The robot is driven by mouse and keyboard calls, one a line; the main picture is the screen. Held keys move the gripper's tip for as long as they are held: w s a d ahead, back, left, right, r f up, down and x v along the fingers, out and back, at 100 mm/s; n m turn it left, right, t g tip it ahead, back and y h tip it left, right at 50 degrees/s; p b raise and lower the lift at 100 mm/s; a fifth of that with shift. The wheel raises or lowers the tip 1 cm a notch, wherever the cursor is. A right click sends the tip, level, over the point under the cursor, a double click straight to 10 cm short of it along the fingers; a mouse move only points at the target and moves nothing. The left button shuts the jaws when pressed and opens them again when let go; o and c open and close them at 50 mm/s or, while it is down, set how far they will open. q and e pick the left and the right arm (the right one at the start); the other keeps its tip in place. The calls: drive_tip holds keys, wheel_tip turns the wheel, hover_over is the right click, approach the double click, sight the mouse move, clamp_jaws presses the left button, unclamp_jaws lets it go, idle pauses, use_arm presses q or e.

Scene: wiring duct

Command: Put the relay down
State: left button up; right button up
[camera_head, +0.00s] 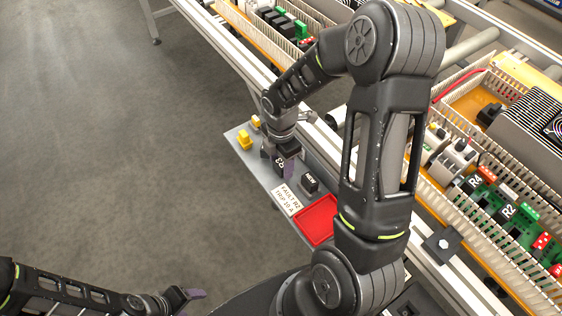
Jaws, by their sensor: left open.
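A dark relay (279,166) with white lettering is at the grey shelf (247,158), by the fingers of my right gripper (278,157). The fingers and arm partly hide it. I cannot tell whether the fingers grip it or whether it rests on the shelf. Another dark block (309,184) with a white label stands just to its right on the shelf. My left gripper (188,297) is at the bottom left, open and empty, far from the shelf.
A white card (286,198) about fault R2 and a red tray (317,220) lie on the shelf, with yellow pieces (244,140) at its far end. White slotted duct (470,215) and a green board with relays (505,222) are at right. My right arm crosses the middle.

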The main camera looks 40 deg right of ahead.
sight(281, 163)
drive_tip(key=shift+o, duration=0.8)
wheel_tip(281, 163, up, 12)
drive_tip(key=p, duration=0.1)
drive_tip(key=shift+r, duration=0.2)
idle(0.4)
drive_tip(key=s+a+f+m+y, duration=0.35)
drive_tip(key=a+f+m, duration=0.55)
drive_tip(key=a+f, duration=0.85)
drive_tip(key=s+a+f+m, duration=0.7)
drive_tip(key=s+f+m, duration=0.2)
drive_tip(key=s+m, duration=0.1)
drive_tip(key=shift+s+a+m+t+y, duration=0.3)
drive_tip(key=shift+t+y, duration=0.05)
drive_tip(key=shift+t, duration=0.05)
